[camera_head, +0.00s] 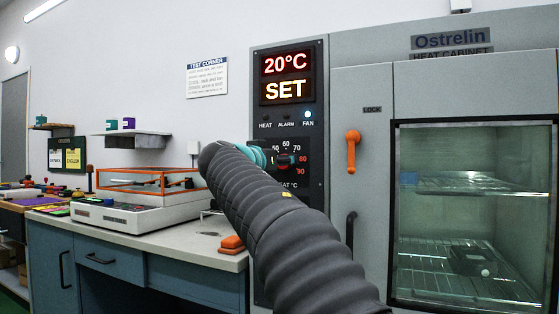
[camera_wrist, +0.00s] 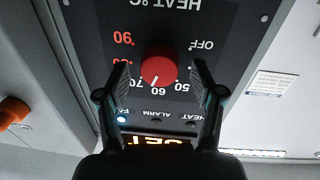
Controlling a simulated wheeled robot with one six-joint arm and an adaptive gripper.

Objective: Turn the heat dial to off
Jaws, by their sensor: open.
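The heat dial (camera_wrist: 158,66) is a round red knob on the dark control panel (camera_wrist: 215,22), seen upside down in the wrist view. Its white mark points close to 60. OFF is printed to the upper right of the knob there, with 50, 60, 70 and 90 around it. My gripper (camera_wrist: 160,76) is open, with one finger on each side of the knob; I cannot tell whether they touch it. In the head view my gripper (camera_head: 280,160) is at the dial, and my arm hides part of the scale.
The heat cabinet's display (camera_head: 286,77) reads 20°C and SET. The FAN lamp (camera_head: 308,115) is lit; HEAT and ALARM look dark. An orange door handle (camera_head: 353,150) is right of the panel. A bench (camera_head: 140,247) with a white test unit (camera_head: 135,215) stands left.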

